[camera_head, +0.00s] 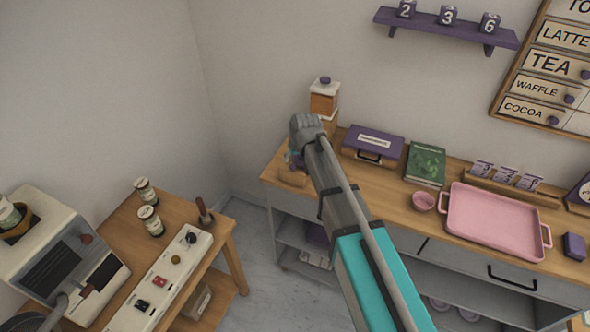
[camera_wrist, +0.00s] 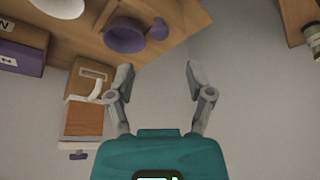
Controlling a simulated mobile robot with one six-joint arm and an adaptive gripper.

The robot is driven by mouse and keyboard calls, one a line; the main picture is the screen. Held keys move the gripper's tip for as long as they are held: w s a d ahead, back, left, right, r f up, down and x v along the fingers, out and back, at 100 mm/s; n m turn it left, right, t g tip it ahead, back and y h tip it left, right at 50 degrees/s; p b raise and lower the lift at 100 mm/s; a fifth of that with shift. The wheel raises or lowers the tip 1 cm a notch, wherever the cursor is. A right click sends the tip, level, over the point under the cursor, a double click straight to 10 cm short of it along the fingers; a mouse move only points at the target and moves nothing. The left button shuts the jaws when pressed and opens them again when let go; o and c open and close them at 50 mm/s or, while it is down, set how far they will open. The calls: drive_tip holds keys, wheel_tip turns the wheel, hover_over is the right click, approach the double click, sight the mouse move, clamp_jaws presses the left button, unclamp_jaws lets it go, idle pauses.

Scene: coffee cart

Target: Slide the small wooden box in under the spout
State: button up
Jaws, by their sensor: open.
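My gripper (camera_wrist: 158,76) is open with nothing between its fingers. In the head view my arm mostly hides it, near the left end of the counter. A dispenser (camera_head: 323,103) with a brown body and a purple-knobbed white lid stands at the counter's back left corner. In the wrist view the dispenser (camera_wrist: 83,120) appears upside down, left of the fingers, with a white spout (camera_wrist: 95,91) and a wooden part around it. I cannot make out the small wooden box for certain. A wooden shape (camera_head: 293,178) shows beside my gripper at the counter's left end, partly hidden.
A purple bowl (camera_wrist: 123,37) lies near my fingers in the wrist view. Bare floor separates the counter from the left table.

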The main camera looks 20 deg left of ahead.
sight(292, 166)
drive_tip(key=shift+b+x, duration=2.95)
drive_tip(key=shift+x, duration=0.6)
clamp_jaws()
